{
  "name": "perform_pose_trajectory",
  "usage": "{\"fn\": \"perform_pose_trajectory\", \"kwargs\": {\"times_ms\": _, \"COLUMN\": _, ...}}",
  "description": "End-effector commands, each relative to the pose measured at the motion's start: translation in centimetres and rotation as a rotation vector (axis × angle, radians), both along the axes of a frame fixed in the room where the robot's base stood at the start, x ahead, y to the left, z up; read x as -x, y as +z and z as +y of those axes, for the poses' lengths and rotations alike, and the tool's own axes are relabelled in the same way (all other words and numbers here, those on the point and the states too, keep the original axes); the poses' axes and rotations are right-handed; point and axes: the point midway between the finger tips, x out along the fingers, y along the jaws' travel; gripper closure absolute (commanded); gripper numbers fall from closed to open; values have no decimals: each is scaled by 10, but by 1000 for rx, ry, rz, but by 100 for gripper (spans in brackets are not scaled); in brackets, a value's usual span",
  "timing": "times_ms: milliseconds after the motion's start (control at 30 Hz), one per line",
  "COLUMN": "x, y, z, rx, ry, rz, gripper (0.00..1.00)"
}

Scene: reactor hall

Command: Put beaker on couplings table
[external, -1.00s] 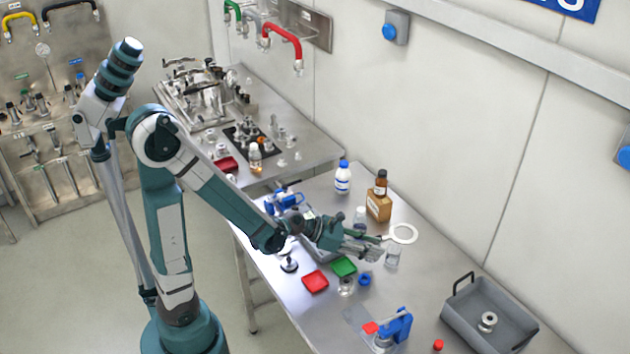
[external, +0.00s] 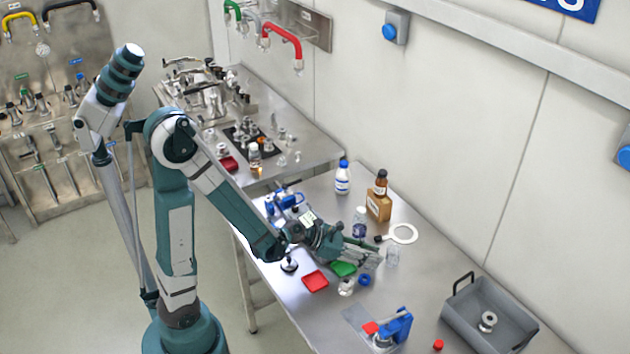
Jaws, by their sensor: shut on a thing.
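A small clear glass beaker (external: 392,257) is at the tip of my gripper, over the near steel table. My gripper (external: 379,257) is shut on the beaker, which looks upright. The fingers hide part of its left side, and I cannot tell whether its base touches the tabletop. The couplings table (external: 310,150) stands farther back on the left.
A blue-capped bottle (external: 342,178) stands farther back. A grey bin (external: 470,320) is at right.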

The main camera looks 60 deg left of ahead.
Motion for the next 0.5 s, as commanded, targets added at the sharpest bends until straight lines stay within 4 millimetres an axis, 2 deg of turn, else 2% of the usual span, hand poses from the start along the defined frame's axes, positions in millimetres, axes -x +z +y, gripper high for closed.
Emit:
{"fn": "perform_pose_trajectory", "kwargs": {"times_ms": 467, "x": 0, "y": -4, "z": 0, "rx": 0, "ry": 0, "rz": 0, "gripper": 85}}
{"fn": "perform_pose_trajectory", "kwargs": {"times_ms": 500, "x": 0, "y": -4, "z": 0, "rx": 0, "ry": 0, "rz": 0, "gripper": 68}}
